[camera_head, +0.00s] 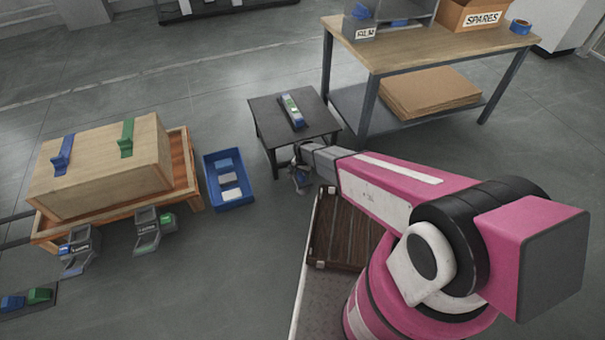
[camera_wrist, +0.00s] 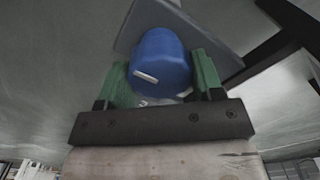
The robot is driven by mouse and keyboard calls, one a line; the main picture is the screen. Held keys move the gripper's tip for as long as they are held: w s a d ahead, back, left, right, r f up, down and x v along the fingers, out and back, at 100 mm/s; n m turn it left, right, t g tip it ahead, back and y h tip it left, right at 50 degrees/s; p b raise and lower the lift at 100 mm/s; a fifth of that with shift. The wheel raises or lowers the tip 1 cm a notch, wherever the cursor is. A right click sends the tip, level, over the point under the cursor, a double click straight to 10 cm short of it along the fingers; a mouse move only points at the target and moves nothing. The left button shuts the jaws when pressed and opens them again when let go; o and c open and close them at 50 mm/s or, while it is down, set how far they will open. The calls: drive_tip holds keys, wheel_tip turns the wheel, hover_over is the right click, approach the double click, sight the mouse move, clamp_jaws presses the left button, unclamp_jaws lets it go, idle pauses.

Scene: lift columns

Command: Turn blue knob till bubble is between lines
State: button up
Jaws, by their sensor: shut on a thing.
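The blue knob (camera_wrist: 160,62) fills the middle of the wrist view, with a short white mark on its face. My gripper (camera_wrist: 160,75) is shut on it, with one green finger pad on each side. A grey plate (camera_wrist: 128,32) lies behind the knob. In the head view my gripper (camera_head: 301,177) is low beside the near side of the small dark table (camera_head: 268,122), and the knob is hard to make out there.
A workbench (camera_head: 450,45) with boxes stands behind at the right. A blue bin (camera_head: 240,201) is on the floor left of my gripper. A wooden crate (camera_head: 105,170) with blue and green handles rests on a wooden pallet farther left.

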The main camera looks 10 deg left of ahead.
drive_tip(key=shift+m, duration=0.6)
drive_tip(key=o, duration=0.9)
drive_tip(key=shift+r, duration=0.1)
wheel_tip(320, 180, up, 11)
drive_tip(key=shift+f, duration=0.2)
drive_tip(key=s+d+r+n, duration=0.1)
drive_tip(key=s+d+r, duration=0.2)
drive_tip(key=d+r, duration=0.7)
drive_tip(key=s+d+r+n, duration=0.1)
drive_tip(key=s+d+r, duration=0.3)
drive_tip(key=d+r, duration=0.6)
drive_tip(key=s+d+r+n, duration=0.2)
drive_tip(key=s+d+r, duration=0.2)
drive_tip(key=d+r, duration=0.6)
drive_tip(key=shift+d+r, duration=0.2)
drive_tip(key=shift+d, duration=1.35)
drive_tip(key=shift+d+r, duration=0.15)
drive_tip(key=shift+d, duration=1.4)
